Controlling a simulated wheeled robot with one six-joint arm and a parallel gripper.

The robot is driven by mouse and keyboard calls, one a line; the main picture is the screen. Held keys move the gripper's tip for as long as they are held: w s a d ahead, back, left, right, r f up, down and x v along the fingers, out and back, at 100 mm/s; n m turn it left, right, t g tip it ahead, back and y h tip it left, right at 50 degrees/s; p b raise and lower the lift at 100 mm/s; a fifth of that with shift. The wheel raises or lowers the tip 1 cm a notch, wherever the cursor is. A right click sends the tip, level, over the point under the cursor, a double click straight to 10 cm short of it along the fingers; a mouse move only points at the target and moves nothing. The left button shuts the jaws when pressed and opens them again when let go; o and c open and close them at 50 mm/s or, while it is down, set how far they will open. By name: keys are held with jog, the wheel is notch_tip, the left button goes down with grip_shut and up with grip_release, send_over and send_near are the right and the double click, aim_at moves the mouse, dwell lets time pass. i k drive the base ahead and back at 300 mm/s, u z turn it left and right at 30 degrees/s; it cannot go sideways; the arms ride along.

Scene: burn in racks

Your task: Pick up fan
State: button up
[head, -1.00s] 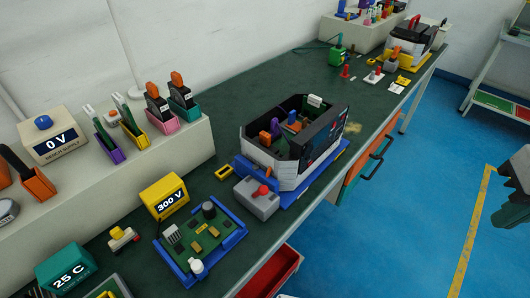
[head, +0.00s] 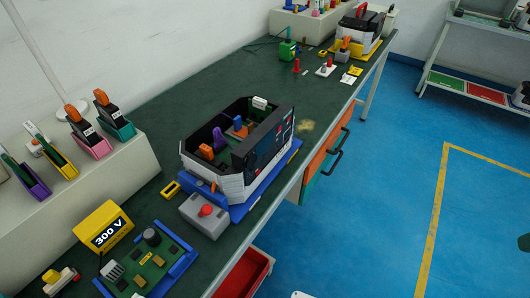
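I cannot pick out a fan for certain in the head view. An open octagonal housing (head: 200,171) with white and dark walls stands on a blue base (head: 262,190) on the green bench. Inside it are a green board and small orange, purple and blue parts, partly hidden by its dark front panel (head: 262,145). A similar closed-looking unit (head: 357,32) stands on a yellow base at the bench's far end. My gripper is not in view.
The green bench (head: 225,95) has clear room behind the housing. A grey box with a red knob (head: 206,211), a yellow 300 V meter (head: 103,229) and a blue-framed board (head: 150,262) stand nearer. A red drawer (head: 245,275) is open. Blue floor (head: 385,190) lies clear at right.

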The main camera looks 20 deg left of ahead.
aim_at(204, 153)
jog(key=z, duration=0.9)
jog(key=i, duration=0.6)
jog(key=u, duration=3.45)
